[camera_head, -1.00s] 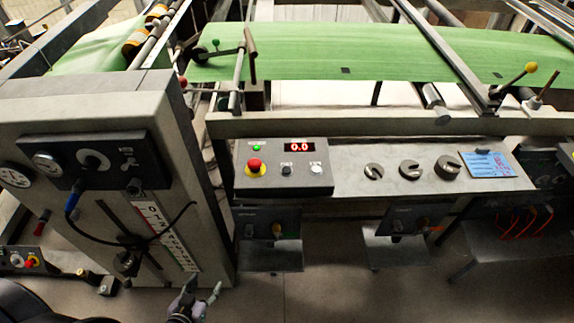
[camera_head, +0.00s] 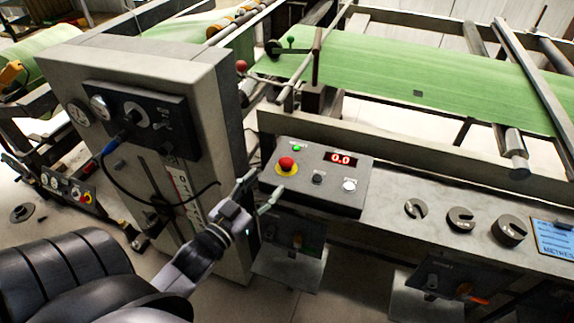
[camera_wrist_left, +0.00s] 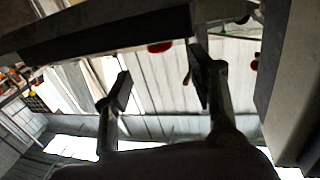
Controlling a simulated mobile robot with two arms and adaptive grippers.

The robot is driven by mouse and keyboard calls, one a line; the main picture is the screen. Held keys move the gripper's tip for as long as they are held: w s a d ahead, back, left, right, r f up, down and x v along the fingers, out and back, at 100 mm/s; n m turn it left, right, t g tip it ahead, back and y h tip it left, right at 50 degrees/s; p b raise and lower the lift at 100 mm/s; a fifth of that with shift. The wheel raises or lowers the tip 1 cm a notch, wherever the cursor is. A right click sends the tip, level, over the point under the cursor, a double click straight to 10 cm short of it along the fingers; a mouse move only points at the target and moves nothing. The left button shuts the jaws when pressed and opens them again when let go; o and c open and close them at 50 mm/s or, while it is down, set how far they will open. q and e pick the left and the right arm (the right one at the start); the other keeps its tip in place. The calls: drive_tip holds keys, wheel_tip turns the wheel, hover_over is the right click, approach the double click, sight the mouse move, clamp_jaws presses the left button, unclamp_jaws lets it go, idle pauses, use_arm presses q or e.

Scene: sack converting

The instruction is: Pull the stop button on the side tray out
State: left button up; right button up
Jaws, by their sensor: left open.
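The stop button (camera_head: 287,163) is a red mushroom cap on a yellow base. It sits on the upper left of a grey control box (camera_head: 335,195) with a red 0.0 display, on the machine's side tray (camera_head: 430,236). My left gripper (camera_head: 261,191) is open and empty beside the box's left front edge, below and left of the button, with no visible contact with the cap. In the left wrist view the two fingers (camera_wrist_left: 160,88) stand apart, with a red shape (camera_wrist_left: 160,47) beyond them at a dark edge; I cannot tell if it is the button. My right gripper is out of view.
A tall grey cabinet (camera_head: 215,100) with gauges and a cable stands close left of my gripper. Black and white buttons share the control box. Slotted weights (camera_head: 461,219) and a blue card (camera_head: 553,238) lie along the tray. Green web (camera_head: 430,80) runs behind.

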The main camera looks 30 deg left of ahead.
sight(282, 167)
use_arm(q)
drive_tip(key=w+b, duration=0.2)
drive_tip(key=w, duration=0.7)
drive_tip(key=shift+f, duration=0.1)
drive_tip(key=shift+w+b, duration=0.3)
drive_tip(key=shift+w, duration=0.25)
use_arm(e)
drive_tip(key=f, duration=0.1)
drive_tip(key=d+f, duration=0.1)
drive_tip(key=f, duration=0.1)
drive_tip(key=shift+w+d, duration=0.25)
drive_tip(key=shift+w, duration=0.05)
use_arm(q)
drive_tip(key=shift+c, duration=0.3)
drive_tip(key=c, duration=0.7)
clamp_jaws()
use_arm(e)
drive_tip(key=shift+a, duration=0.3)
